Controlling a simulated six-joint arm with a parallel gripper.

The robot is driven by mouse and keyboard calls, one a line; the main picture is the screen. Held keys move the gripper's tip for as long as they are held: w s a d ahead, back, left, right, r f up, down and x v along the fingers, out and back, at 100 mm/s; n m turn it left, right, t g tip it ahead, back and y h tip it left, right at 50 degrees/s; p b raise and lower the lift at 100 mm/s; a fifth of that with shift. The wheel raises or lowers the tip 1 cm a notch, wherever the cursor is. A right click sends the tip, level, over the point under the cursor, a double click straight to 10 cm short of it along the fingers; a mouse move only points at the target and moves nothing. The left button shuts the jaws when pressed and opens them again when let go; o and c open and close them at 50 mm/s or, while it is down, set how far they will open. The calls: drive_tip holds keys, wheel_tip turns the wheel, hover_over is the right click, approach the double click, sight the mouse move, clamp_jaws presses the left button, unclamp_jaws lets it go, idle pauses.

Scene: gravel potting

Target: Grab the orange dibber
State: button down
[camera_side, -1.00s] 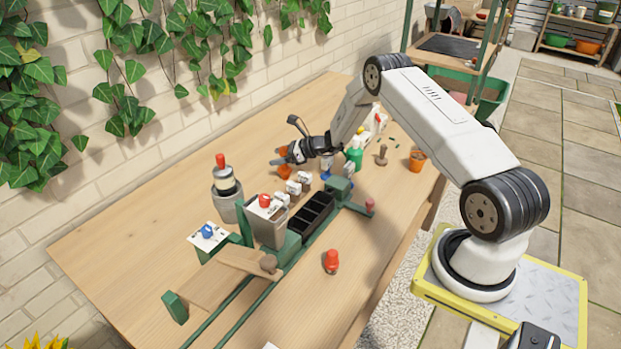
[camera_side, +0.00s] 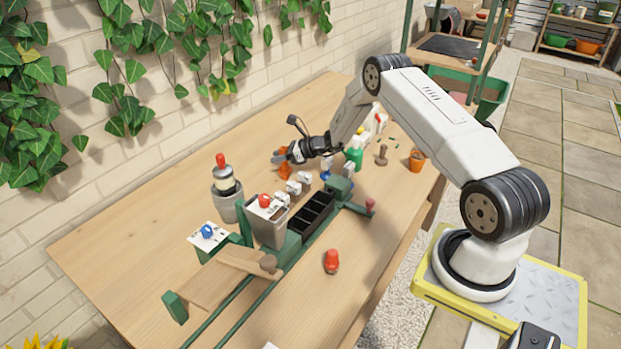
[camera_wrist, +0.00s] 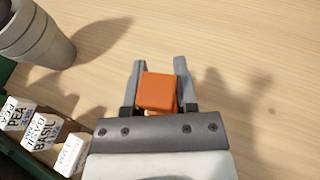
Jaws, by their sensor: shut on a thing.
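The orange dibber (camera_side: 284,168) stands on the wooden bench near the wall side, behind the row of small white seed tags. In the wrist view its orange top (camera_wrist: 158,91) sits between the two grey fingers. My gripper (camera_side: 284,158) is shut on it; in the wrist view both fingers (camera_wrist: 159,75) flank the orange block. The lower part of the dibber is mostly hidden by my gripper, and I cannot tell whether it is clear of the bench.
A grey pot (camera_side: 228,207) holding a red-topped item stands to the left. White seed packets (camera_wrist: 45,135) sit by a black tray (camera_side: 312,213) in a green frame. A green bottle (camera_side: 354,154) is right of my gripper. Bench beyond the gripper is bare.

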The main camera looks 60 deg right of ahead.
drive_tip(key=shift+r, duration=0.15)
drive_tip(key=shift+r, duration=0.85)
drive_tip(key=s+a+r, duration=0.4)
drive_tip(key=s+r, duration=0.7)
drive_tip(key=s, duration=0.2)
drive_tip(key=shift+s+a, duration=0.15)
idle(0.3)
